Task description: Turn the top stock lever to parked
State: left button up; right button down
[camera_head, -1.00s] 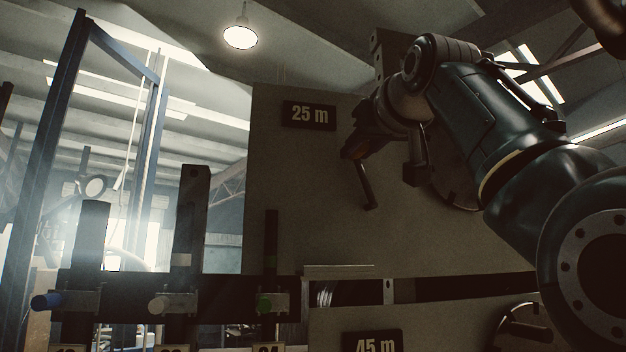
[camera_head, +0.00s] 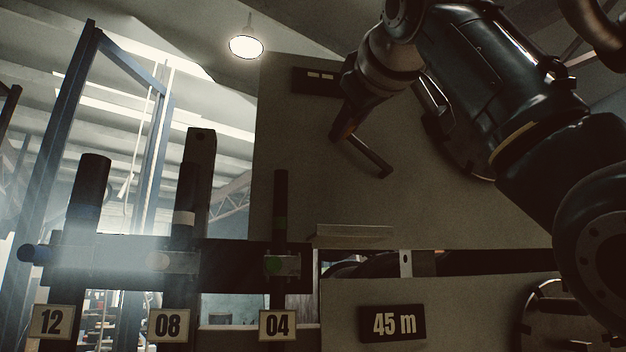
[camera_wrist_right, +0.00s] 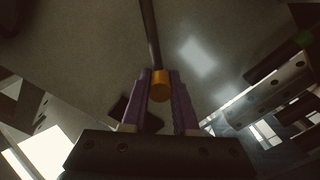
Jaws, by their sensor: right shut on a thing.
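The top stock lever (camera_head: 368,156) is a dark bar on the front of the upper tan panel (camera_head: 300,180). It slants from my right gripper (camera_head: 343,128) down and right to its lower end on the panel. In the right wrist view my right gripper (camera_wrist_right: 160,95) has its purple fingers closed about the lever's orange tip (camera_wrist_right: 160,86). The dark lever rod (camera_wrist_right: 150,40) runs away from the tip up the picture. The parked mark cannot be made out. My left gripper is not in view.
A dark plate (camera_head: 318,81) on the upper panel is partly covered by my right arm. The lower panel bears a "45 m" plate (camera_head: 393,323). Left of it stands a dark rack (camera_head: 230,262) with upright posts and plates 12, 08 and 04. The panel left of the lever is clear.

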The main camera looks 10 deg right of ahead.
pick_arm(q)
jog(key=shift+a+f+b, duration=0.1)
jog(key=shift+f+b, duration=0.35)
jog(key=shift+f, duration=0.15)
pick_arm(e)
jog(key=shift+a+f+n, duration=0.4)
jog(key=shift+f+n, duration=0.3)
jog(key=shift+n, duration=0.2)
jog(key=c, duration=0.7)
grip_release()
jog(key=shift+s, duration=0.1)
